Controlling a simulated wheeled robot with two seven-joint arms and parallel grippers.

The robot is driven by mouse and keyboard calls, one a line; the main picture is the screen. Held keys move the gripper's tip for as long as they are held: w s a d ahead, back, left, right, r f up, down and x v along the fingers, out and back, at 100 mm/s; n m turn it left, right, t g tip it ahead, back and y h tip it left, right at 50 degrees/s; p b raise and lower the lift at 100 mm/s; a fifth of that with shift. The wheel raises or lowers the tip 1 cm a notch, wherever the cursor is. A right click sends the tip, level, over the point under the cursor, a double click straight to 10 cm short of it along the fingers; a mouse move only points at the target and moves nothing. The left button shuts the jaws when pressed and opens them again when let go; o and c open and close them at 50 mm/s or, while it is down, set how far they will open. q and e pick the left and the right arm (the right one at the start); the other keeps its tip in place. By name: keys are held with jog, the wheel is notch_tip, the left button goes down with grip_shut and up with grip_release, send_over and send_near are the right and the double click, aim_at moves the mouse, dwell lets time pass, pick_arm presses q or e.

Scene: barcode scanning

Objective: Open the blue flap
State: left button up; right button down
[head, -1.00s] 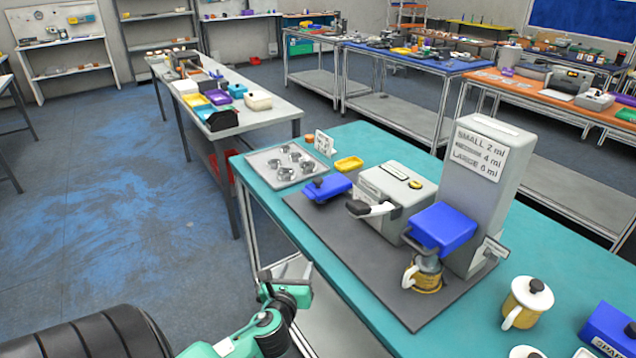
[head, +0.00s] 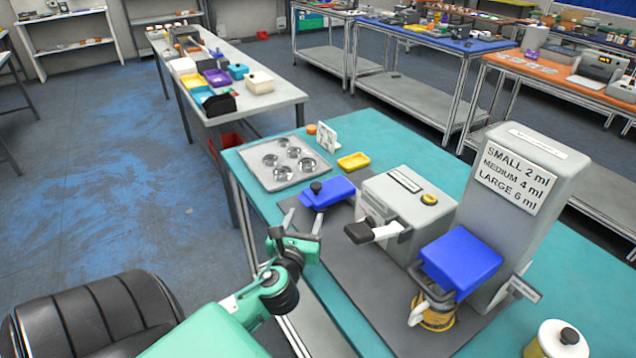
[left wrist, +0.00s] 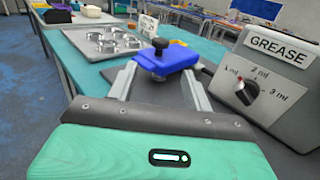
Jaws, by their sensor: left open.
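A blue flap-like part (head: 336,191) with a black knob on top sits at the far left of the dark mat, and it also shows in the left wrist view (left wrist: 178,59). My left gripper (head: 302,218) is open at the near left of this part. In the left wrist view the open fingers (left wrist: 160,76) point at it, one toward each side, with nothing held; whether they touch it I cannot tell. A second blue part (head: 460,258) sticks out from the tall grey dispenser (head: 525,205). My right gripper is not in view.
A grey grease machine (head: 410,215) with a black-and-white handle stands just right of the knobbed blue part. A tray with metal rings (head: 283,163) and a yellow dish (head: 353,161) lie behind.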

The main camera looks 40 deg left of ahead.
aim_at(315, 191)
pick_arm(q)
jog(key=x, duration=0.2)
jog(key=p+x, duration=0.1)
jog(key=x, duration=0.1)
jog(key=shift+w+a+r, duration=0.25)
jog(key=shift+w, duration=0.1)
jog(key=x, duration=0.6)
jog(key=shift+w+a+f+p, duration=0.1)
jog(key=shift+w+f+p, duration=0.1)
jog(key=shift+w+p, duration=0.15)
jog(key=shift+w+a, duration=0.15)
jog(key=shift+w, duration=0.1)
jog(key=shift+w+a, duration=0.1)
jog(key=shift+w, duration=0.05)
grip_shut()
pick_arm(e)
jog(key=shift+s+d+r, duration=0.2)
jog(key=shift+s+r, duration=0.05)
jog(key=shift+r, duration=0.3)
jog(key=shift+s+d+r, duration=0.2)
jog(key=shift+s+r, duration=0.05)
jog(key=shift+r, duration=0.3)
